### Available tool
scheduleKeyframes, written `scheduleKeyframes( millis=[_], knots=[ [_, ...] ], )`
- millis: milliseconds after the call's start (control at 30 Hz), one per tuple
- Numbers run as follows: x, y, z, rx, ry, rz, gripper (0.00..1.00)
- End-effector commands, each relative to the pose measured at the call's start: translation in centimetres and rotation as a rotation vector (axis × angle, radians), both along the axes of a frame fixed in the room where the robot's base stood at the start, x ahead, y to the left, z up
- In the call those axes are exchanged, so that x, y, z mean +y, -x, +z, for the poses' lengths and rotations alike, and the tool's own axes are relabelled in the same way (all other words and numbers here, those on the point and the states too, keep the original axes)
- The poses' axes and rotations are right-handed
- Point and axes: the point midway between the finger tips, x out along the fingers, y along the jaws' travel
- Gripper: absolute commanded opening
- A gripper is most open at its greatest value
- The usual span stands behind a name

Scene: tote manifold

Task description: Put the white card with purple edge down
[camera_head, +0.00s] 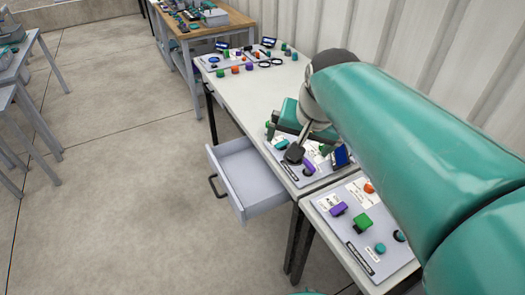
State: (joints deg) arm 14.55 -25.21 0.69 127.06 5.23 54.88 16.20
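My gripper (297,149) is low over the board (287,167) at the near end of the white table, beside the open drawer. My teal arm comes in from the right and covers part of that board. The gripper's fingers are small and partly hidden, so I cannot tell whether they are open, shut or holding anything. White patches that may be cards or labels show on the board around the gripper. I cannot make out a purple edge on any of them, so I cannot pick out the white card with purple edge.
A grey drawer (232,150) stands open and empty at the table's left side. A nearer board (330,222) carries purple, green, teal and orange parts. Several coloured parts and boards sit at the table's far end. The middle of the white table (245,92) is clear.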

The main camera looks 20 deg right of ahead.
Motion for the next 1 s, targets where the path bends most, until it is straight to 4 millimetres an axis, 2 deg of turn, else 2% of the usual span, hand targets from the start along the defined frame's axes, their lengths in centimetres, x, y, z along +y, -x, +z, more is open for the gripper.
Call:
scheduleKeyframes(
  millis=[33,200,400,1000],
  knots=[
    [1.5,1.3,-0.3,-0.012,0.028,0.073,1.00],
    [4.9,5.1,-1.9,-0.041,0.131,0.314,1.00],
    [6.8,7.7,-3.5,-0.068,0.209,0.490,1.00],
    [7.0,8.1,-3.8,-0.069,0.219,0.513,1.00]
  ],
)
